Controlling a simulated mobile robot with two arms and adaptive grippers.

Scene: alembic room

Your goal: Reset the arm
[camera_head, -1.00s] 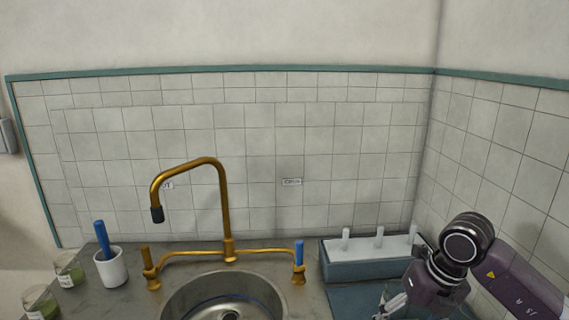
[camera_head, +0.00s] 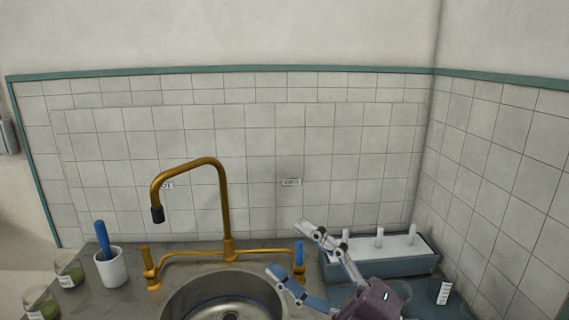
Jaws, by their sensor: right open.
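My right gripper (camera_head: 288,247) comes up from the bottom right of the head view. Its two fingers are spread wide and point up and to the left, with nothing between them. The fingers overlap the right end of the brass tap and the left part of the blue rack in the picture. I cannot tell whether they touch either. My left gripper is not in view.
A steel sink (camera_head: 190,300) with a brass tap (camera_head: 222,205) stands in the middle. A white cup (camera_head: 111,269) with a blue-handled tool and two glass jars (camera_head: 68,270) stand at left. A blue rack (camera_head: 400,265) with white pegs and a small labelled item (camera_head: 443,292) are at right.

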